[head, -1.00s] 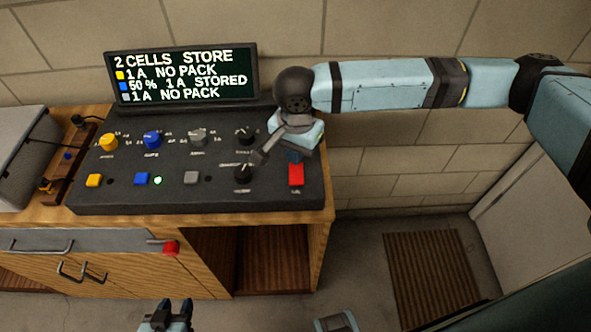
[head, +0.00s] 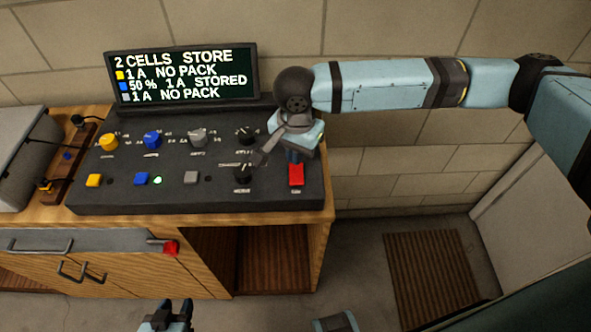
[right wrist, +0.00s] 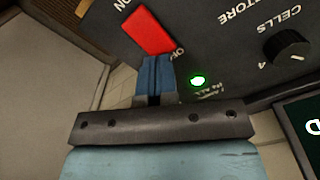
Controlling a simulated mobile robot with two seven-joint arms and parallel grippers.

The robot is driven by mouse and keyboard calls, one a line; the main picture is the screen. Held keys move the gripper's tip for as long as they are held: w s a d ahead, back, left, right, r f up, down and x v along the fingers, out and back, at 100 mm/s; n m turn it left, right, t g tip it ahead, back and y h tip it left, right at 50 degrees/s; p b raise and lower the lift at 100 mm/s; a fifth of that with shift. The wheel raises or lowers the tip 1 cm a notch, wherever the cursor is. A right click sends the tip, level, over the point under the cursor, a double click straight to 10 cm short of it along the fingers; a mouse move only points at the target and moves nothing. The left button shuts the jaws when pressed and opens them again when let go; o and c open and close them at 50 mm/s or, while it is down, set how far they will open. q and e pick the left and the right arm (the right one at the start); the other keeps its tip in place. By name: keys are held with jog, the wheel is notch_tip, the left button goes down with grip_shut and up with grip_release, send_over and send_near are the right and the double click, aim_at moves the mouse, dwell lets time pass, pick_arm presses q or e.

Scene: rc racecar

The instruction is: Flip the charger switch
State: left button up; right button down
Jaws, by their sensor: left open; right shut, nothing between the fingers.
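The charger (head: 210,200) is a dark sloped panel on a wooden bench. Its red rocker switch (head: 296,175) is at the panel's lower right. In the right wrist view the red switch (right wrist: 149,31) lies between the ON and OFF labels. My right gripper (head: 294,157) is shut and empty. Its blue fingertips (right wrist: 155,62) are at the OFF end of the switch; I cannot tell whether they touch it. The charger's screen (head: 182,75) is lit with text. My left gripper (head: 174,308) is open at the bottom of the head view, away from the charger.
Yellow, blue, grey and black knobs and several buttons cover the panel. A green light (head: 157,181) glows beside the blue button (head: 141,179); another green light (right wrist: 198,80) glows near OFF. A grey case (head: 25,150) stands at left. Floor right of the bench is mostly clear.

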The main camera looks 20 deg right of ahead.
jog(key=shift+f, duration=1.35)
dwell(0.6)
jog(key=shift+r, duration=0.1)
jog(key=r+p, duration=0.1)
jog(key=p, duration=0.1)
jog(key=shift+r+p, duration=0.35)
notch_tip(320, 180, up, 2)
jog(key=p, duration=0.2)
jog(key=shift+p, duration=0.4)
notch_tip(320, 180, up, 3)
jog(key=p, duration=0.4)
jog(key=shift+r, duration=0.15)
